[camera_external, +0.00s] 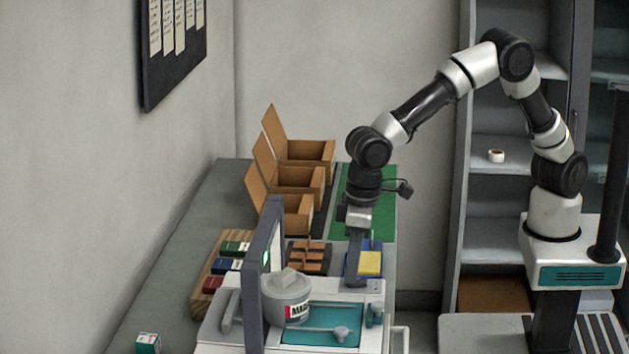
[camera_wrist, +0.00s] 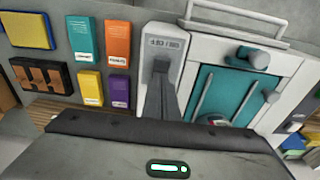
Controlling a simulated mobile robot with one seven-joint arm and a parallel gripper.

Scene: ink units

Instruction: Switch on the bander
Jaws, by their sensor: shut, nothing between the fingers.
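The bander (camera_external: 235,335) appears to be the pale grey machine with a dark upright frame and a teal panel (camera_external: 322,324) at the front of the bench. Its teal panel also shows in the wrist view (camera_wrist: 209,87), with knobs (camera_wrist: 270,97) at its right side. My gripper (camera_external: 354,283) is shut and empty, pointing down over the machine's back edge. In the wrist view my gripper (camera_wrist: 160,68) lies over a light grey strip (camera_wrist: 167,42) with small dark lettering. I cannot tell whether it touches, and I cannot make out a switch.
Shelves (camera_external: 492,195) stand at right.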

